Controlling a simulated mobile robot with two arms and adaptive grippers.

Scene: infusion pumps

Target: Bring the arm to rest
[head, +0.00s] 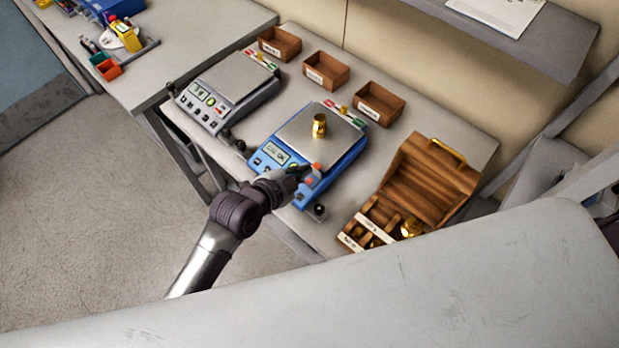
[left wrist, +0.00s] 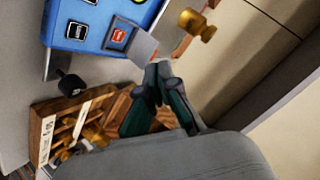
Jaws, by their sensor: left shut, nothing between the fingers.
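My left gripper (head: 299,171) is over the front right of the blue scale (head: 334,170) in the head view. In the left wrist view its fingertips (left wrist: 158,68) meet, with nothing between them. A brass weight (head: 319,126) stands upright on the blue scale's pan, apart from the gripper. It also shows in the left wrist view (left wrist: 197,25). I cannot tell whether the fingers touch the scale. My right gripper is not in either view.
A grey scale (head: 228,92) stands to the left. Several brown bins (head: 326,70) line the back of the table (head: 441,117). An open wooden box (head: 427,177) with brass weights is at the right. A pale surface (head: 480,285) fills the foreground.

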